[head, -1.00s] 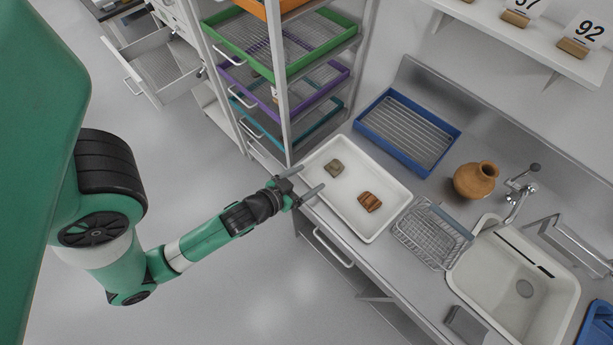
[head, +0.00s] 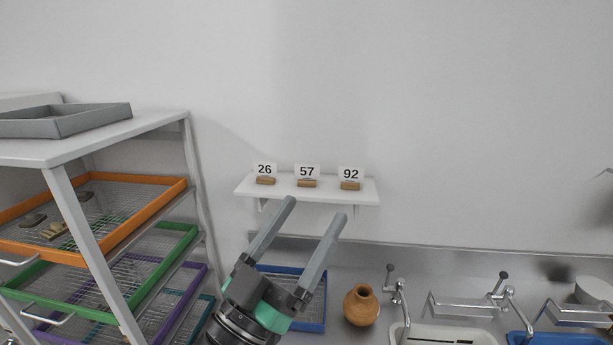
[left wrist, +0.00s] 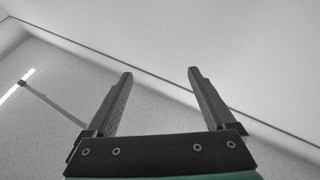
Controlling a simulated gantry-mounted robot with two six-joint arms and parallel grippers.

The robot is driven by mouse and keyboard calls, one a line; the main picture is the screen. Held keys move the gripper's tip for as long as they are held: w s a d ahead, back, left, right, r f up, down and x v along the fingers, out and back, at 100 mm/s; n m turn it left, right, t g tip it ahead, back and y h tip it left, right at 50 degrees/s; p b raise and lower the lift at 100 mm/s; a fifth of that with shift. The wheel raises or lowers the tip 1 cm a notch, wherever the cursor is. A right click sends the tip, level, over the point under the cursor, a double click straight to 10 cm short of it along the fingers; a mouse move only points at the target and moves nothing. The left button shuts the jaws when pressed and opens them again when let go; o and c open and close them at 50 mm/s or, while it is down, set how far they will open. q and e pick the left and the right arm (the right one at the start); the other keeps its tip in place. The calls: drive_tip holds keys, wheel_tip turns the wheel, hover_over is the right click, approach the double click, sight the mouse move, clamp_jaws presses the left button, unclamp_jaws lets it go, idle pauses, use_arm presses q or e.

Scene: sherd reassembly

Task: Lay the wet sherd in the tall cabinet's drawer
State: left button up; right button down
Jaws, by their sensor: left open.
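My left gripper (head: 315,216) is raised in front of the wall in the head view, its two grey fingers apart and pointing up, with nothing between them. In the left wrist view the same gripper (left wrist: 160,75) is open and empty against the pale ceiling and wall. No sherd in the white tray shows now, as that tray is out of view. Several sherds lie in the orange rack tray (head: 60,228), and I cannot tell whether any is wet. The tall cabinet's drawer is not in view now. My right gripper is not in view.
A wall shelf (head: 310,191) holds number cards 26, 57 and 92 behind my gripper. A drying rack with coloured trays (head: 110,270) stands left, with a grey tray (head: 70,122) on top. A clay pot (head: 361,306), a blue tray (head: 316,312) and taps stand along the counter.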

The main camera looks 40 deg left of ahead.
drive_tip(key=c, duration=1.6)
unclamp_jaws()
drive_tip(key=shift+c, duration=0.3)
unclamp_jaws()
use_arm(q)
drive_tip(key=s+d+r+m+t+h, duration=0.1)
drive_tip(key=s+d+r+h, duration=0.1)
drive_tip(key=r, duration=0.5)
drive_tip(key=s+d+r+m+t+h, duration=0.1)
drive_tip(key=s+d+r+t+h, duration=0.1)
drive_tip(key=r, duration=0.5)
drive_tip(key=shift+s+d+m+t+h, duration=0.3)
drive_tip(key=shift+s+d+m, duration=0.1)
drive_tip(key=shift+s+d, duration=0.5)
drive_tip(key=shift+a, duration=0.1)
